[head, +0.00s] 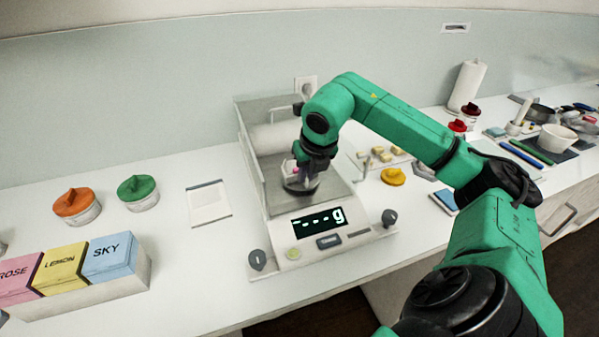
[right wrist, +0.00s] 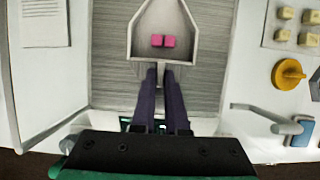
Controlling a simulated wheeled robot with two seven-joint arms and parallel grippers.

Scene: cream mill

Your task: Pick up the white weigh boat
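In the head view my right gripper (head: 304,168) is over the pan of the balance (head: 325,242) and hides most of the boat. I cannot tell whether the boat touches the pan. My left gripper is not in view.
The balance's draft shield (head: 250,160) stands open around the pan, and its display reads dashes and "g". Orange (head: 74,203) and green (head: 138,189) lidded jars and labelled boxes (head: 110,258) stand left. A yellow lid (head: 393,176) and small blocks lie right.

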